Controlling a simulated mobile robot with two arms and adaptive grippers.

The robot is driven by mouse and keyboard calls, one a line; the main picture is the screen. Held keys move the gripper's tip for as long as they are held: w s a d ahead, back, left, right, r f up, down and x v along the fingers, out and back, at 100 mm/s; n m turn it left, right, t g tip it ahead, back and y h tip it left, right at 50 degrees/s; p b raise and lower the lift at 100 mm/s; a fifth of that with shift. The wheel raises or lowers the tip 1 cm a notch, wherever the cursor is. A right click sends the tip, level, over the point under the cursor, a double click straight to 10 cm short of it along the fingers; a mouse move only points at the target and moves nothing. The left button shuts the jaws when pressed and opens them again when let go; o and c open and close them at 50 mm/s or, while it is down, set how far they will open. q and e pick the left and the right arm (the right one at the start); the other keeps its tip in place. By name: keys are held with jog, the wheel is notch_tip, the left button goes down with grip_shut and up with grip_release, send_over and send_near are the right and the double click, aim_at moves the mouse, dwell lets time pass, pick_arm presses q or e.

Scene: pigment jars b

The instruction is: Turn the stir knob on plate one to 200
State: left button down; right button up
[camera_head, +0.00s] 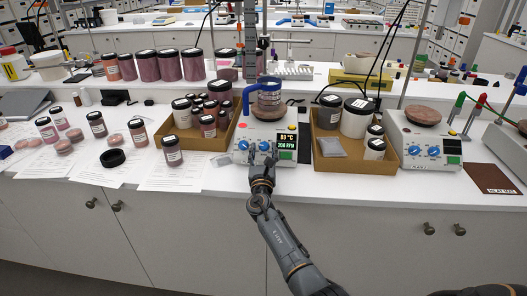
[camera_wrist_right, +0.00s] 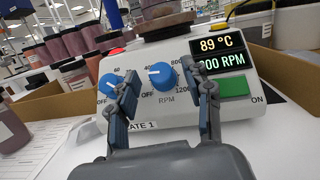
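Plate one (camera_head: 238,158) is a white hot plate in the middle of the bench. Its front label in the wrist view (camera_wrist_right: 145,126) is partly hidden and reads "ATE 1". The blue RPM stir knob (camera_wrist_right: 160,75) is right of another blue knob (camera_wrist_right: 108,84). The display (camera_wrist_right: 222,52) reads 89 °C and what looks like 200 RPM, its first digit partly covered by a finger. My right gripper (camera_head: 262,160) is at the plate's front. In the wrist view its fingers (camera_wrist_right: 166,95) are spread either side of the stir knob, with gaps visible. My left gripper is not seen.
A second hot plate (camera_head: 425,150) is further right. Papers and loose jars lie left.

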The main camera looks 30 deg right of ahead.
jog(key=v, duration=1.2)
dwell(0.4)
